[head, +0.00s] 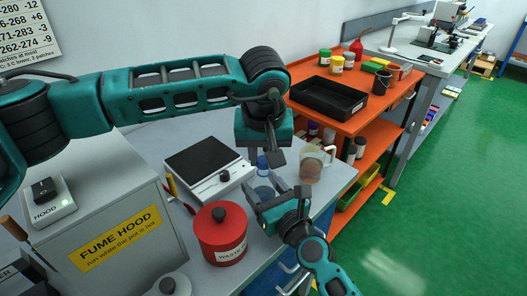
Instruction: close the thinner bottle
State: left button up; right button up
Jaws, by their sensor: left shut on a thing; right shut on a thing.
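A small bluish bottle (264,190), which I take to be the thinner bottle, stands upright on the grey bench and is partly hidden by my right gripper. My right gripper (272,197) is shut on its body from the front right. My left gripper (262,159) points down right above the bottle. It is shut on a small blue cap (262,163) over the bottle's neck. Whether the cap is seated or threaded on the neck is too small to tell.
A hotplate (207,172) lies left of the bottle, and a red waste can (221,235) stands close in front left. A pitcher (312,165) with brownish contents stands close on the right. An orange shelf cart (310,108) with a black tray is behind.

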pick_arm(q)
jog(key=shift+f, duration=0.6)
jog(key=m, duration=0.2)
jog(key=m+h, duration=0.1)
jog(key=m, duration=0.2)
jog(key=shift+w+a, duration=0.1)
jog(key=shift+a, duration=0.1)
jog(key=m+g+h, duration=0.1)
jog(key=m, duration=0.3)
jog(key=shift+m, duration=0.4)
jog(key=o, duration=1)
jog(key=shift+r, duration=2.3)
jog(key=shift+c, duration=0.4)
